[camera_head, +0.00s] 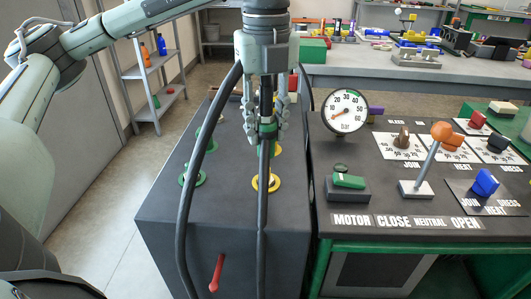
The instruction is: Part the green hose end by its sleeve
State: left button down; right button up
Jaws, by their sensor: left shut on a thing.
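My left gripper (264,132) points down over the dark cabinet, with its two fingers closed around the green hose end (264,127). Only a small green band shows between the fingers; its sleeve and coupling are mostly hidden, so I cannot tell whether it is joined or apart. A black hose (262,222) hangs straight down below the fingers, past the cabinet front. On the cabinet top are green-ringed ports (193,180) at left and yellow-ringed ports (266,183) near the gripper. My right gripper is not in view.
A second black hose (182,220) arcs down left of the gripper. The cabinet (165,205) has a red handle (217,273) on its front. Right of it stands a control panel with a pressure gauge (345,111), an orange-knobbed lever (430,155) and switches. Shelves (150,75) stand behind.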

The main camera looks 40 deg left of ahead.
aim_at(267, 85)
pick_arm(q)
jog(key=shift+r+p, duration=0.7)
jog(key=shift+r, duration=3.8)
